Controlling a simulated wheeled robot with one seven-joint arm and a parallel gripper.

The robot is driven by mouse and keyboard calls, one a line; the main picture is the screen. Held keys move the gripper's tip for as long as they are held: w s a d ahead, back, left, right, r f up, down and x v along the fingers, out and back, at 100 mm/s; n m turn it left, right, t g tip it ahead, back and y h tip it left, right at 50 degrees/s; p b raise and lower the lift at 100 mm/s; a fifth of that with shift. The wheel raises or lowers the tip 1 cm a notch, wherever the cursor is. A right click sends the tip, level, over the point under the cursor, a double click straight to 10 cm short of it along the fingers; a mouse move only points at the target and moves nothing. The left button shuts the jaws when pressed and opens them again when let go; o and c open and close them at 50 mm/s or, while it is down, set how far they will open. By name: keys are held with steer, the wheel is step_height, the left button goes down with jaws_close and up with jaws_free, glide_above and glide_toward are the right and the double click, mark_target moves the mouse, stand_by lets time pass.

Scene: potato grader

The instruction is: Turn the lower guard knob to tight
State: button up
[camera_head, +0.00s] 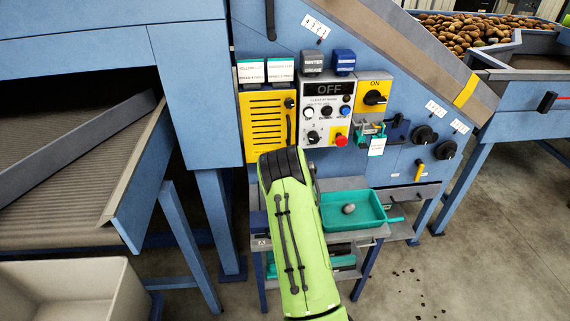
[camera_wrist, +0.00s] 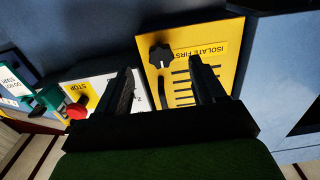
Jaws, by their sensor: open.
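The lower guard knob (camera_wrist: 161,57), black and lobed, sits on the yellow slotted guard (camera_wrist: 185,60) beside an upside-down "ISOLATE FIRST" label. My gripper (camera_wrist: 161,65) is open, its two dark fingers either side of the knob in the wrist view. Nothing shows between the fingers touching it; how deep they reach is unclear. In the head view my green arm covers the lower knob and gripper. There the guard (camera_head: 262,130) shows with its upper knob (camera_head: 290,103) and a black handle. Whether the lower knob is tight cannot be told.
A control panel (camera_head: 325,95) with a red stop button (camera_head: 340,140) is right of the guard; the button also shows in the wrist view (camera_wrist: 76,110). A yellow "ON" switch (camera_head: 374,97) and a green tray (camera_head: 352,211) are nearby.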

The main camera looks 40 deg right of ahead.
steer(key=x, duration=0.6)
steer(key=shift+r+p, duration=0.2)
steer(key=shift+p, duration=0.15)
steer(key=shift+c, duration=0.3)
steer(key=c, duration=1)
